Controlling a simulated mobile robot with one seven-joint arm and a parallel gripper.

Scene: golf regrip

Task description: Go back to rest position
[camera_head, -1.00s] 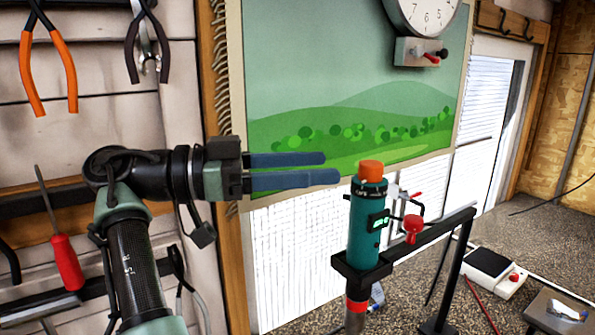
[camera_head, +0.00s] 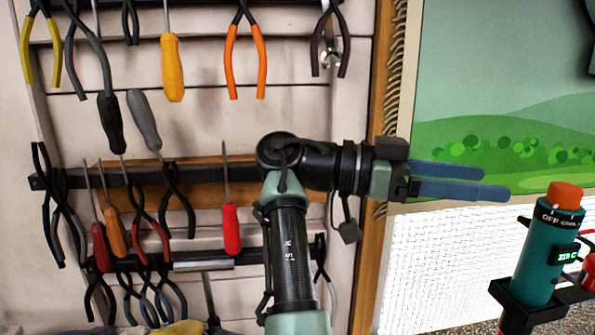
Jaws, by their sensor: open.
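My gripper (camera_head: 496,182) is at the centre right of the head view, with its two blue fingers pointing right. The fingers are apart, with nothing between them. Below and to the right of the fingertips is a teal cylindrical tool (camera_head: 540,262) with an orange top and a small lit display. It sits upright, slightly tilted in the picture, in a black holder (camera_head: 520,312). The fingers do not seem to touch it. My forearm rises from the bottom of the view.
A pale wall on the left carries several hanging tools, among them orange-handled pliers (camera_head: 246,62), a yellow screwdriver (camera_head: 172,68) and a red screwdriver (camera_head: 231,228). A landscape picture (camera_head: 480,75) hangs behind my gripper. The space around the fingers looks clear.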

